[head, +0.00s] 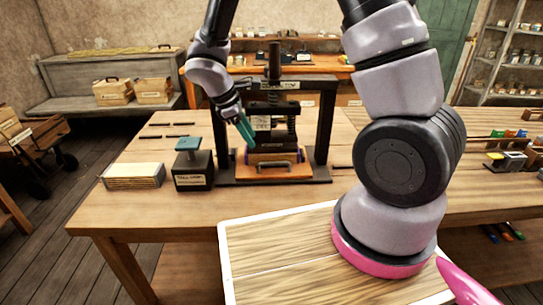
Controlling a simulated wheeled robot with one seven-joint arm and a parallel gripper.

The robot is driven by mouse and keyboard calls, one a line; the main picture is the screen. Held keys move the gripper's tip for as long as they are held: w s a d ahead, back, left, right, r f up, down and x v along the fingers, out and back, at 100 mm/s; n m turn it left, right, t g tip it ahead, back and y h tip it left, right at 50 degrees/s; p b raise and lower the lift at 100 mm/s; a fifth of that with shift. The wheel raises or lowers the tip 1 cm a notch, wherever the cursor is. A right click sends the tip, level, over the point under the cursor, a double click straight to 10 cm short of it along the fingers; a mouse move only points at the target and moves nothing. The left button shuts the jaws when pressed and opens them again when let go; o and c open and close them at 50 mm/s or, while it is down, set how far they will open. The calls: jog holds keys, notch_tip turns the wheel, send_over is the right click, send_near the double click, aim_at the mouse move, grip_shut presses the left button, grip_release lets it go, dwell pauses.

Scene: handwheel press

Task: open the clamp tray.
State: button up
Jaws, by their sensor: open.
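The handwheel press (326,120) stands on the wooden workbench, with a black frame and a central screw (274,60). Low in its front is the clamp tray (268,172), an orange-brown board with a grey bar handle (270,164) on its front side. A dark block with a purple-and-yellow edge sits just above the tray. My gripper (250,142) has teal fingers pointing down and right, at the left side of the press, above and left of the handle and apart from it. It is open and looks empty. My wrist hides part of the press's left side.
A black box with a teal top (190,165) stands left of the press. A pale stack (133,177) lies farther left. The bench front before the tray is clear. My own wood-topped base fills the lower middle. Small parts (508,160) lie at the right.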

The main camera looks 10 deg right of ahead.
aim_at(263, 164)
jog(key=x, duration=1)
jog(key=shift+d, duration=0.1)
grip_shut()
dwell(1.1)
